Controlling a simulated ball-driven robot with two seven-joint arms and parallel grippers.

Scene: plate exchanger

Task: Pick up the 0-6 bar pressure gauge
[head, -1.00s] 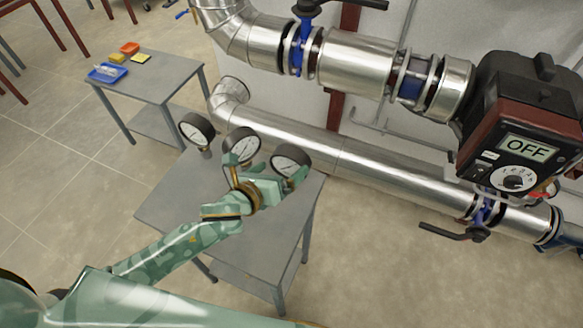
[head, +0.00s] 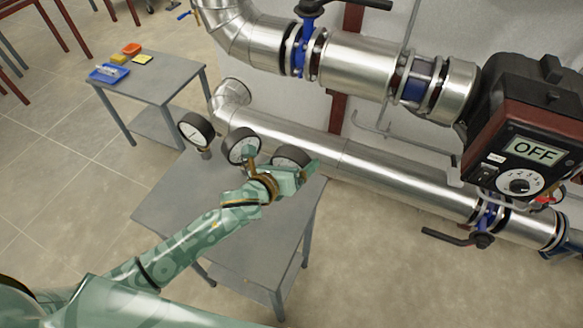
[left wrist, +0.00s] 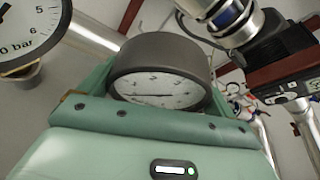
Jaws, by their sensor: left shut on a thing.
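Three round dark-rimmed gauges with white faces stand on the near grey table (head: 170,205): a left gauge (head: 196,128), a middle gauge (head: 242,147) and a right gauge (head: 290,154). My left gripper (head: 295,168) is shut on the right gauge, partly hiding it. In the left wrist view this gauge (left wrist: 160,75) sits between the fingers; its scale is too small to read. I cannot tell whether the held gauge is lifted. My right gripper is not in view.
Silver pipes (head: 370,180) with blue valves run behind the table. A dark controller (head: 515,150) reading OFF is at the right. A farther grey table (head: 165,75) holds a blue tray (head: 108,73) and small coloured items. Open floor lies at left and front right.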

